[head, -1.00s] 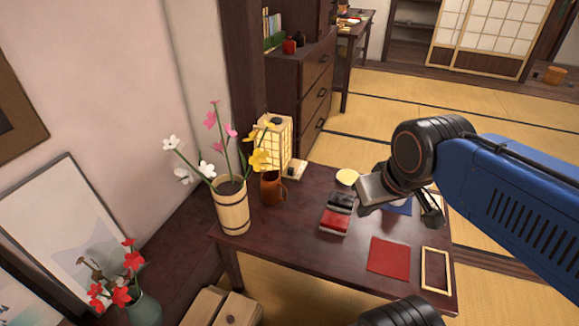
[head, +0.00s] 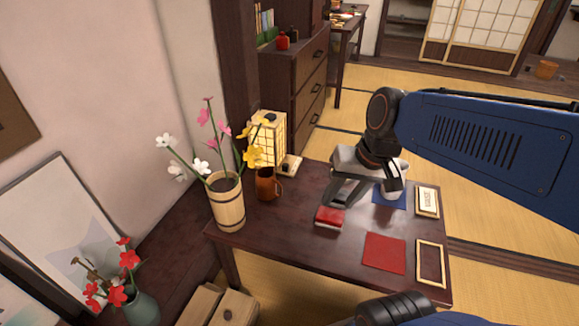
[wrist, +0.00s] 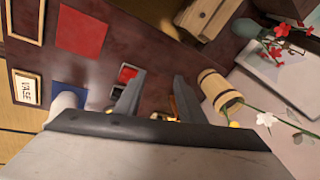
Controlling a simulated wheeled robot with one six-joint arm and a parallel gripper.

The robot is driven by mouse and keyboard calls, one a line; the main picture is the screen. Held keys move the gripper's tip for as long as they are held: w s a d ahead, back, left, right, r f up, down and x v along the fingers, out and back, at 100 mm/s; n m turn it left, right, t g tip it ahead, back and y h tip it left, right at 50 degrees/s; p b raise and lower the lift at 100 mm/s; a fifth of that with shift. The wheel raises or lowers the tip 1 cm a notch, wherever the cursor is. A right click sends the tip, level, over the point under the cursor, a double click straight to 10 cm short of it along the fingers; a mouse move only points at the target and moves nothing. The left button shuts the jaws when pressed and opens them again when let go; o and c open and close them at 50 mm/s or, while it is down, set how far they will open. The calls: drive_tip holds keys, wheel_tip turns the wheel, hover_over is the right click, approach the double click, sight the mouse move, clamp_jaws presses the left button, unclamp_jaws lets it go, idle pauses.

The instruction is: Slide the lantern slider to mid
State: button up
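The lit paper lantern (head: 268,140) stands at the back left of the dark low table (head: 300,238). A small pale block with a dark knob (head: 290,164), apparently its slider, sits at the lantern's right foot. I cannot tell the knob's exact position along it. My gripper (head: 341,200) is right of the lantern and slider, pointing down above the table, apart from both. In the wrist view its two fingers (wrist: 157,95) are spread with nothing held between them. The lantern and slider are not clearly visible in the wrist view.
A wooden flower vase (head: 227,203) and brown mug (head: 267,184) stand left and in front of the lantern. A red box (head: 329,218) lies below my gripper. A white cup (head: 394,183), a blue square (head: 389,200), a red square (head: 385,253) and frames lie to the right.

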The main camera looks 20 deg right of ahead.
drive_tip(key=w+a+f+m+g+y, duration=0.25)
drive_tip(key=w+m, duration=0.25)
drive_tip(key=w, duration=0.4)
drive_tip(key=m+t+y, duration=0.6)
drive_tip(key=m+t, duration=0.1)
drive_tip(key=m, duration=1)
approach(288, 165)
drive_tip(key=x, duration=0.9)
drive_tip(key=shift+w+f, duration=0.15)
drive_tip(key=shift+f, duration=0.1)
drive_tip(key=shift+c, duration=0.2)
clamp_jaws()
